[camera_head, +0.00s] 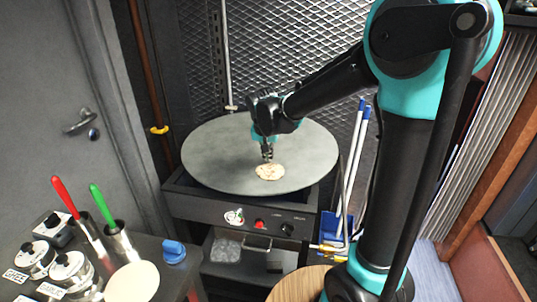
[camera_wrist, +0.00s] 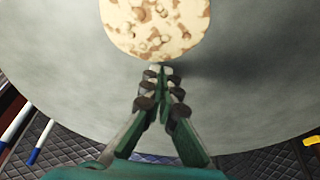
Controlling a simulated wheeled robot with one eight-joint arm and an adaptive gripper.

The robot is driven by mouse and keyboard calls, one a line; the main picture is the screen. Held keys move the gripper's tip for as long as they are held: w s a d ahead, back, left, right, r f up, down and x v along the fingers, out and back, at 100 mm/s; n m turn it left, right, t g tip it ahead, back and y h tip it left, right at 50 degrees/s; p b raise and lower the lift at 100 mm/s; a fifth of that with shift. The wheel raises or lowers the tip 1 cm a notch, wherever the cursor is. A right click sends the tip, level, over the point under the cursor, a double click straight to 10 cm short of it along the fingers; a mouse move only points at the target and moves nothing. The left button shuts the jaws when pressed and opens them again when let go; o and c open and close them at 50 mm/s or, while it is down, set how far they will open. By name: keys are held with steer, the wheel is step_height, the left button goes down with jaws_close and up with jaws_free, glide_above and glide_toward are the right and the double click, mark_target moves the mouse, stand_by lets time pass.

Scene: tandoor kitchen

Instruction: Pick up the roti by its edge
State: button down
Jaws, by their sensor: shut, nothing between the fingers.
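The roti (camera_head: 270,172) is a pale round flatbread with brown spots. It lies flat on a large round grey griddle (camera_head: 215,150), near its front edge. In the wrist view the roti (camera_wrist: 156,22) fills the top middle and is cut off by the frame. My gripper (camera_head: 267,158) is over the griddle at the roti's far edge. In the wrist view my gripper (camera_wrist: 160,70) points at the roti's edge, with its fingertips together and nothing between them. Whether the tips touch the roti or the griddle I cannot tell.
The griddle stands on a dark unit with knobs (camera_head: 287,229). At the lower left a counter holds jars (camera_head: 72,270), red- and green-handled tools (camera_head: 104,205) and a pale disc (camera_head: 132,283). Blue-handled poles (camera_head: 351,160) stand right of the griddle. A mesh wall (camera_head: 290,50) is behind.

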mark_target(263, 176)
steer(key=s, duration=0.3)
steer(key=s+a, duration=0.1)
steer(key=s, duration=0.5)
steer(key=shift+s+a, duration=0.35)
steer(key=shift+a, duration=0.05)
